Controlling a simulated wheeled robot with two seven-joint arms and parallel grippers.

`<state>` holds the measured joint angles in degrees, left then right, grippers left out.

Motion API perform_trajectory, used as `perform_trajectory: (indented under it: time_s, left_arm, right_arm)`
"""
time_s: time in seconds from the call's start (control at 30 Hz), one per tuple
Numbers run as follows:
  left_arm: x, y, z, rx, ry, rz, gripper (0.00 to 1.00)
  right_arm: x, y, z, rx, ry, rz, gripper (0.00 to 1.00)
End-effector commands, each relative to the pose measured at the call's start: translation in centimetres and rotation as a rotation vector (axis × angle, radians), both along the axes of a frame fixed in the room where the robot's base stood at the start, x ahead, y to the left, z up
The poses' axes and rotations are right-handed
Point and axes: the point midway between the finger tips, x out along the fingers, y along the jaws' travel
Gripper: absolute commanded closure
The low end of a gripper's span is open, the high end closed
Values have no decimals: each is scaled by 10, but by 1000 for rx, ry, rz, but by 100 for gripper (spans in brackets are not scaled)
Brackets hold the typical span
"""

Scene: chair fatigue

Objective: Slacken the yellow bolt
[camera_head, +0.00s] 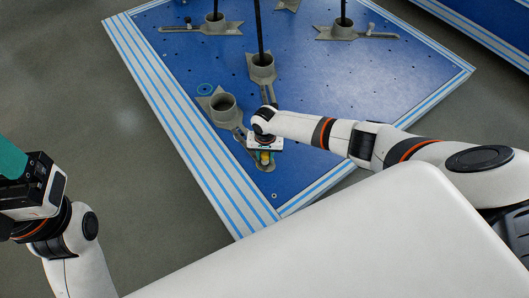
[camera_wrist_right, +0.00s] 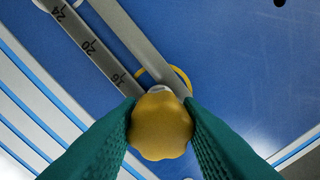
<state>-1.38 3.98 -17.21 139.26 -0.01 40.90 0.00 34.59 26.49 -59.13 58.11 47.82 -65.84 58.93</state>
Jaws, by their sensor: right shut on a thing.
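The yellow bolt (camera_wrist_right: 160,126) has a lobed knob head and sits at the end of a slotted metal bar (camera_wrist_right: 112,45) with number marks, seen in the right wrist view. My right gripper (camera_wrist_right: 160,132) has its green fingers on both sides of the knob and is shut on it. In the head view the bolt (camera_head: 265,157) shows small below the right gripper (camera_head: 265,154), which hides part of it. My left gripper (camera_head: 12,160) is at the left edge, away from the platform. Its fingertips are cut off by the frame.
The blue platform (camera_head: 340,85) has striped edges (camera_head: 180,120) and small holes. Grey cup-shaped brackets (camera_head: 223,104) and upright black poles (camera_head: 259,30) stand on it near my right arm. The floor (camera_head: 85,110) at the left is clear.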

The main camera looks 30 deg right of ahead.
Motion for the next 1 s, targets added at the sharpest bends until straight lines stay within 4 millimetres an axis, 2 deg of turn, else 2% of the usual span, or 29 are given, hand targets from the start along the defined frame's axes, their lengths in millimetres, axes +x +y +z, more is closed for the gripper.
perform_trajectory:
  time_s: [0.3, 0.67, 1.0]
  left_arm:
    - [0, 0, 1, -1, 0, -1, 24]
    - [1, 0, -3, -1, 15, -1, 24]
    - [0, 0, -2, -1, 11, 0, 24]
  right_arm:
    - [0, 0, 0, 0, -1, 314, 92]
    - [0, 0, 0, -1, 0, 358, 92]
    - [0, -1, 0, 0, 0, 686, 92]
